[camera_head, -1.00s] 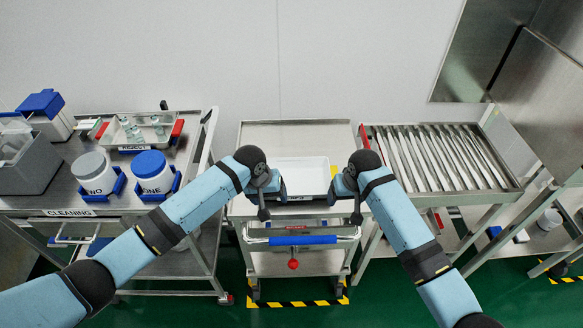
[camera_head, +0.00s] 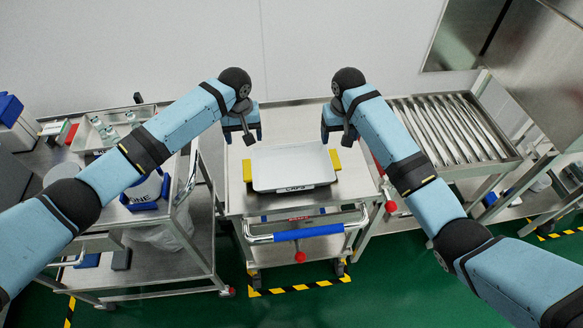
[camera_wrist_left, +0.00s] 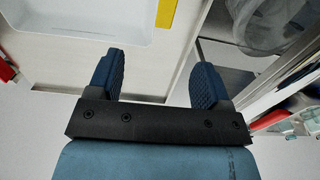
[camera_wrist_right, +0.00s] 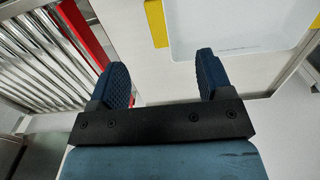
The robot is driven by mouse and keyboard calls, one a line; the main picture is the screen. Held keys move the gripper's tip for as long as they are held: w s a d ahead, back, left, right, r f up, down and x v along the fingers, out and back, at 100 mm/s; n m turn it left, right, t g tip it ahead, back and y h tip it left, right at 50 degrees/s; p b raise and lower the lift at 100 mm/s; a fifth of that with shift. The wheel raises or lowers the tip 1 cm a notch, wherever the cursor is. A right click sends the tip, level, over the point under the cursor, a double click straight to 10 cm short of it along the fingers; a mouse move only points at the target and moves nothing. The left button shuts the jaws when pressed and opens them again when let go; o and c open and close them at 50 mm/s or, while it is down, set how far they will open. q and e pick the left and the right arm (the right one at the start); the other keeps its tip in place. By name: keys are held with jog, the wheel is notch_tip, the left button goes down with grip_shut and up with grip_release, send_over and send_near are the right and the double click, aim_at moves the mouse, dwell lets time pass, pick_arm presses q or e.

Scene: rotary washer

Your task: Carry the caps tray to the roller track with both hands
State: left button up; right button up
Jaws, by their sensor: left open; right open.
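The white caps tray (camera_head: 293,165), with a CAPS label on its front side, lies on the steel cart top (camera_head: 287,123). It has a yellow grip on its left side (camera_head: 247,170) and one on its right (camera_head: 335,160). My left gripper (camera_head: 242,130) is open and empty above the cart's back left, clear of the tray. My right gripper (camera_head: 338,127) is open and empty above the back right, also clear. Both wrist views show open fingers (camera_wrist_left: 156,72) (camera_wrist_right: 164,72) with part of the tray (camera_wrist_left: 90,25) (camera_wrist_right: 240,28) beyond. The roller track (camera_head: 450,130) stands right of the cart.
The cart has a blue push handle (camera_head: 308,231) and a red knob (camera_head: 300,257) in front. A red bar (camera_wrist_right: 85,30) runs along the rollers' near side. A wall closes the back.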

aim_at(249, 162)
pick_arm(q)
notch_tip(249, 162, down, 14)
jog(key=shift+r, duration=0.2)
pick_arm(e)
notch_tip(249, 162, down, 14)
jog(key=shift+r, duration=0.15)
pick_arm(q)
jog(key=shift+c, duration=0.5)
pick_arm(e)
jog(key=shift+c, duration=0.5)
pick_arm(q)
jog(key=c, duration=1)
pick_arm(e)
jog(key=c, duration=1)
pick_arm(q)
jog(key=shift+c, duration=0.2)
pick_arm(e)
jog(key=shift+r, duration=0.1)
jog(key=shift+c, duration=0.2)
